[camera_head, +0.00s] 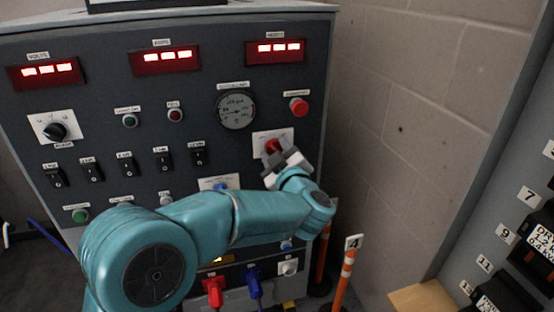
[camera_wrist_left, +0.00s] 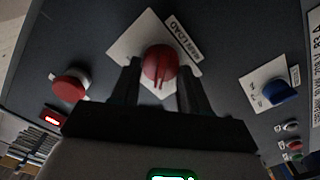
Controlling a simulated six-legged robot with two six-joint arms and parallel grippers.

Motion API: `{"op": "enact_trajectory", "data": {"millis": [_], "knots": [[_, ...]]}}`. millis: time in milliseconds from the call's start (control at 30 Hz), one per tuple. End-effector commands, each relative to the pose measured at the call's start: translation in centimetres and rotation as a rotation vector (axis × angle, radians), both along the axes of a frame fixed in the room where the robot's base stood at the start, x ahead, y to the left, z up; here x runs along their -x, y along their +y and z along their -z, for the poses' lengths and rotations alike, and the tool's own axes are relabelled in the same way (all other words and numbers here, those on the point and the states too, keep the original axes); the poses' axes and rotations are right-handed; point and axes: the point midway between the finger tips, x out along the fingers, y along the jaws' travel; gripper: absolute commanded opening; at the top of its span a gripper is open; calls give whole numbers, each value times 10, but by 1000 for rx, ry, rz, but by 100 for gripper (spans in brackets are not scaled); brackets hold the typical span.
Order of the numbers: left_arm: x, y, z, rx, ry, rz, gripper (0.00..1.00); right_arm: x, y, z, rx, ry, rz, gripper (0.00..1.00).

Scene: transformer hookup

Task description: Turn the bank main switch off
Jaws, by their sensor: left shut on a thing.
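The bank main switch is a red rotary knob (camera_head: 273,146) on a white plate on the grey panel, right of centre and below the round gauge. In the left wrist view the red knob (camera_wrist_left: 159,62) sits between the two dark fingers, its raised ridge running roughly up and down the picture. A label beside it shows the word "LOAD". My left gripper (camera_head: 282,160) reaches up to the knob from below and is shut on it; it also shows in the left wrist view (camera_wrist_left: 160,82). The gripper partly covers the knob in the head view. My right gripper is out of view.
A red mushroom button (camera_head: 299,106) is above right of the knob. A blue knob (camera_head: 220,186) is below left, partly behind my arm. A row of black rocker switches (camera_head: 125,163) is at left. Red and blue plugs (camera_head: 254,283) sit low on the panel. Orange posts (camera_head: 344,277) stand at right.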

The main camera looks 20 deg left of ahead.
Motion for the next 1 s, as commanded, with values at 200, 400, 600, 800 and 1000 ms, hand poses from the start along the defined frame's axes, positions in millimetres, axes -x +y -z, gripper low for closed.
{"op": "enact_trajectory", "data": {"millis": [200,400,600,800,1000], "knots": [[0,0,2,74,-48,0,15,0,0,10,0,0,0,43],[0,0,1,102,-68,1,15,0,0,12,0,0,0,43],[0,1,0,109,-73,-1,15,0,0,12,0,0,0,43],[0,1,0,109,-73,-1,15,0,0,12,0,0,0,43],[0,1,0,108,-73,0,69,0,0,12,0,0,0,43]]}}
